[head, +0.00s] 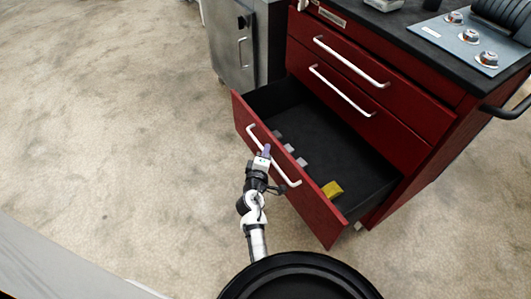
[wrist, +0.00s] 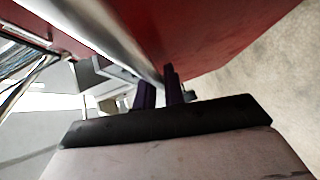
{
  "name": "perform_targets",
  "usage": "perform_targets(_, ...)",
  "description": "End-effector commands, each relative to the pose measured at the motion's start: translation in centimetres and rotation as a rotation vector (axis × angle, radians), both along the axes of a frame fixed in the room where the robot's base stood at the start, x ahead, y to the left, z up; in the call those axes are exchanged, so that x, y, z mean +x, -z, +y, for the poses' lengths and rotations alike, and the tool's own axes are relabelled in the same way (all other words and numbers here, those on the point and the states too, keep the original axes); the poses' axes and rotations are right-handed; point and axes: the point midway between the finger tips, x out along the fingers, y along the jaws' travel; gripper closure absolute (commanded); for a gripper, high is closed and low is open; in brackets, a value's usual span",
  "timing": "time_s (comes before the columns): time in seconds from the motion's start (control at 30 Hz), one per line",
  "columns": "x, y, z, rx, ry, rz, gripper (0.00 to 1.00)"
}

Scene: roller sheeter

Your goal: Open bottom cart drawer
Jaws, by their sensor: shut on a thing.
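The red cart's bottom drawer (head: 285,185) is pulled well out in the head view, showing its dark inside. Its long silver handle (head: 287,177) runs along the red front. My gripper (head: 266,152) is at the handle, near its middle, with purple fingers. In the wrist view the drawer front (wrist: 215,35) is red and the handle (wrist: 128,38) passes between or beside the fingers (wrist: 158,92). The gripper is shut on the handle; the exact contact is partly hidden.
Inside the drawer lie a yellow item (head: 332,189) and several small pale items (head: 289,148). Two upper drawers (head: 350,75) are closed. A grey cabinet (head: 232,45) stands behind at the left. The carpet (head: 110,130) at the left is clear.

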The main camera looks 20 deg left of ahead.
Motion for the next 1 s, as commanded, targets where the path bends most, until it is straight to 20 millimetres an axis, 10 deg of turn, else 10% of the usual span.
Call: perform_targets(1.0,0.06,-0.11,0.03,0.0,-0.001,0.0,0.8)
